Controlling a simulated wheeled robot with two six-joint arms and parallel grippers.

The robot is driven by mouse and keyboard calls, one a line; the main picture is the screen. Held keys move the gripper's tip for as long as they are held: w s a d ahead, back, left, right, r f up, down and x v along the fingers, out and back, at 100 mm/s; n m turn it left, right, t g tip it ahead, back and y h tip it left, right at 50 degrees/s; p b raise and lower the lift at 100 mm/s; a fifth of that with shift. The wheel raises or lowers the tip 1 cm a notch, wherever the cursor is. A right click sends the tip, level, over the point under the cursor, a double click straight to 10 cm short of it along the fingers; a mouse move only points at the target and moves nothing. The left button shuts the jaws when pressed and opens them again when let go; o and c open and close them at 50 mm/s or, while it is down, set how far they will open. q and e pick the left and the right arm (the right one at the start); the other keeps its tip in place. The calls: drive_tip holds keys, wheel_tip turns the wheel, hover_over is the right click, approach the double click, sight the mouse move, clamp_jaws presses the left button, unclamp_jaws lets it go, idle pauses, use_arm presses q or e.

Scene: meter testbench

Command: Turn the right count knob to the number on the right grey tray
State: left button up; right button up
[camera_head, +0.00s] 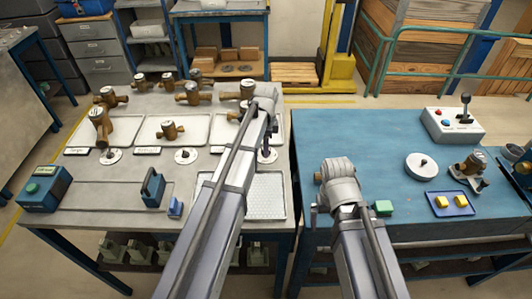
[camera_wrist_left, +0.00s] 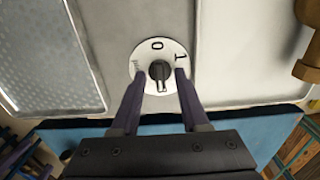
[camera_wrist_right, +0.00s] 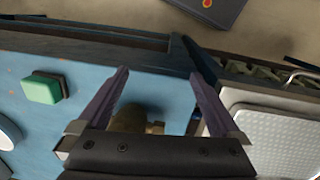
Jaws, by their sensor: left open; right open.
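The right count knob (camera_wrist_left: 160,70) is a dark grip on a white dial marked 0 and 1, with another mark partly hidden. My left gripper (camera_wrist_left: 160,80) is open, with one finger on each side of the knob; contact is unclear. In the head view my left arm hides much of this dial (camera_head: 268,156). The right grey tray (camera_head: 277,130) is partly hidden by that arm, with brass meters at its back; their number is unclear. My right gripper (camera_wrist_right: 158,76) is open and empty over the blue table.
Left and middle grey trays (camera_head: 200,130) hold brass meters, with white dials in front. A perforated tray (camera_head: 265,205) lies at the grey bench's front right. On the blue table (camera_head: 340,130) stand a green block (camera_head: 383,208), a white disc (camera_head: 421,166) and a joystick box (camera_head: 452,125).

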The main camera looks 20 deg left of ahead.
use_arm(q)
clamp_jaws()
idle(0.4)
